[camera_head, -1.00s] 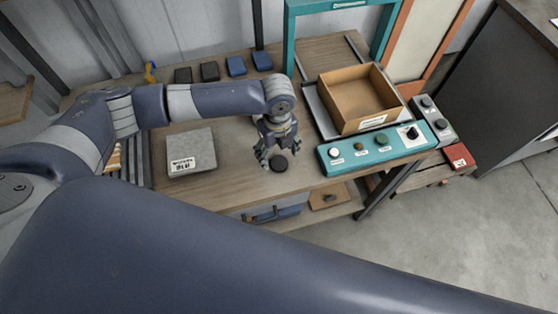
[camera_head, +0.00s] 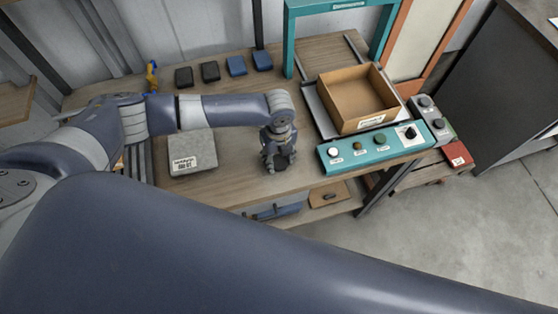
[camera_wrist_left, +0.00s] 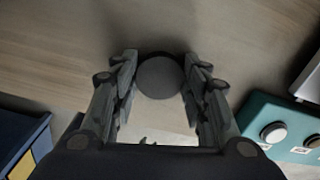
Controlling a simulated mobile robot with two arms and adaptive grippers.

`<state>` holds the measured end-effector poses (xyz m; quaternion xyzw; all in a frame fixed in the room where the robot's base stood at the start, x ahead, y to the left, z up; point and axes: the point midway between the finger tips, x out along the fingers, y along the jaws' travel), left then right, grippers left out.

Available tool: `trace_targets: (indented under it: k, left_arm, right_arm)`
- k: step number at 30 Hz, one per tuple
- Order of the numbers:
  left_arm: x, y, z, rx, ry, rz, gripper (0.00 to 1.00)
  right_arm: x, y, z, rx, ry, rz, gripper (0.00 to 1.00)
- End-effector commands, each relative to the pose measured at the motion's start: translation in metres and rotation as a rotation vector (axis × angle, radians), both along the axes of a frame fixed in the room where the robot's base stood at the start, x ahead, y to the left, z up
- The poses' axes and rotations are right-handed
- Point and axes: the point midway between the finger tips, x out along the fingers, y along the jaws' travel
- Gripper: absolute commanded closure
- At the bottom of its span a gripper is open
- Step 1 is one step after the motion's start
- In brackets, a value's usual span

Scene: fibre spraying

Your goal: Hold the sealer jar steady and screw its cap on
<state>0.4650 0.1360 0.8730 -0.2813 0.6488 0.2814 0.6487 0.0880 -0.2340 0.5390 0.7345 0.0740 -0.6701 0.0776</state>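A dark round cap (camera_wrist_left: 160,77) shows between the fingers of my left gripper (camera_wrist_left: 160,72) in the left wrist view. The fingers sit against it on both sides. In the head view my left gripper (camera_head: 279,163) points down at the front of the wooden table, with its fingers drawn in around the dark cap (camera_head: 281,162). No jar body can be made out; whether one is under the cap is hidden. My right gripper is not in view.
A teal button panel (camera_head: 375,149) and an open cardboard box (camera_head: 357,98) stand right of the gripper. A grey labelled block (camera_head: 192,151) lies to the left. Several dark and blue blocks line the back. The wooden table (camera_head: 235,165) is bare around the gripper.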

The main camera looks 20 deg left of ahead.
Motion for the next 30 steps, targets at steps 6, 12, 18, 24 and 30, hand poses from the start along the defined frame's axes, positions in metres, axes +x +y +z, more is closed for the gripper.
trace_targets:
  k: [6, 12, 18, 24, 30]
  left_arm:
    - [0.000, 0.000, 0.000, 0.000, 0.000, 0.000, 0.68]
    - [0.000, 0.000, 0.003, 0.000, 0.000, 0.001, 0.68]
    - [0.002, 0.000, 0.021, -0.002, -0.005, 0.000, 0.68]
    - [-0.025, 0.013, 0.034, 0.001, 0.001, -0.001, 0.68]
    - [-0.068, 0.034, 0.039, 0.001, 0.001, 0.000, 0.68]
  right_arm:
    - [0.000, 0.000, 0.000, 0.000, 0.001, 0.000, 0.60]
    - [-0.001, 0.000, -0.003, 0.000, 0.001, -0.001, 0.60]
    - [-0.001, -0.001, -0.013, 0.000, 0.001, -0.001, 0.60]
    - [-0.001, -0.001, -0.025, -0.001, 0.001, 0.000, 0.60]
    - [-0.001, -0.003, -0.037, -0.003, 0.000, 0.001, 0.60]
